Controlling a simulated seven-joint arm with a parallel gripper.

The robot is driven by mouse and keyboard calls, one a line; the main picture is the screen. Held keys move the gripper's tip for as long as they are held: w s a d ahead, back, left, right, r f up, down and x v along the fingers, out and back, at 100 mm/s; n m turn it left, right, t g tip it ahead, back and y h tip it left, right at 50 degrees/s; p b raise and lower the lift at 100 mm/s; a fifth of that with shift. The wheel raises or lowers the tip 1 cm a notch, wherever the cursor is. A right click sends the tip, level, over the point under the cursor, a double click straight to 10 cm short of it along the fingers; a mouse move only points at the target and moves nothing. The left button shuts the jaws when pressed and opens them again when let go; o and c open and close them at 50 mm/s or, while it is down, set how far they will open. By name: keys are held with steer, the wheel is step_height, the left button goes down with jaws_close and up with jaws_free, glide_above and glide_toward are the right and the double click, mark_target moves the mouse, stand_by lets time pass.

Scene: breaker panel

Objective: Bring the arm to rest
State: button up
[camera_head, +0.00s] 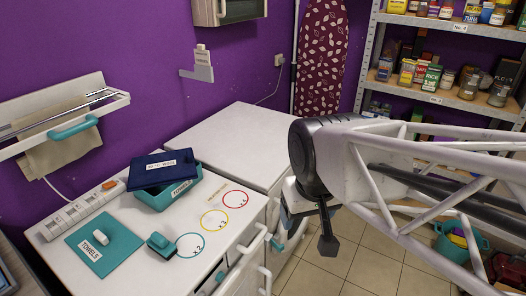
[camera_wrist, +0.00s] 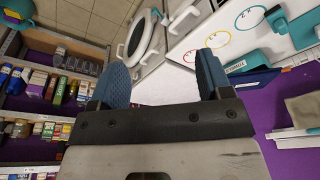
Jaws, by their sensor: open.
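My arm (camera_head: 440,170) reaches in from the right in the head view, with its dark rounded wrist joint in front of the white cabinets. My gripper (camera_wrist: 162,78) shows in the wrist view with two blue finger pads spread apart and nothing between them. It hangs in the air, apart from the counter. In the head view the gripper is mostly hidden behind the wrist; only a dark part and a bit of blue show below it.
The white counter (camera_head: 135,215) holds a teal box (camera_head: 168,195) with a dark blue lid, a teal towels board (camera_head: 92,246), a power strip (camera_head: 75,212) and coloured rings. Loaded shelves (camera_head: 440,95) stand behind the arm. Tiled floor (camera_head: 335,262) is open below.

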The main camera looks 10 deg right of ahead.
steer(key=shift+s+d, duration=0.5)
steer(key=shift+s, duration=0.4)
steer(key=shift+o, duration=0.4)
stand_by(0.6)
steer(key=shift+w, duration=0.1)
steer(key=n+g+y, duration=0.1)
steer(key=n+g, duration=0.1)
steer(key=n, duration=0.7)
glide_above(157, 236)
steer(key=d, duration=0.1)
steer(key=f, duration=1.6)
steer(key=shift+s+d+f, duration=0.2)
steer(key=shift+s+f, duration=0.05)
steer(key=shift+f, duration=0.15)
steer(key=shift+a+f, duration=0.3)
steer(key=shift+a, duration=0.1)
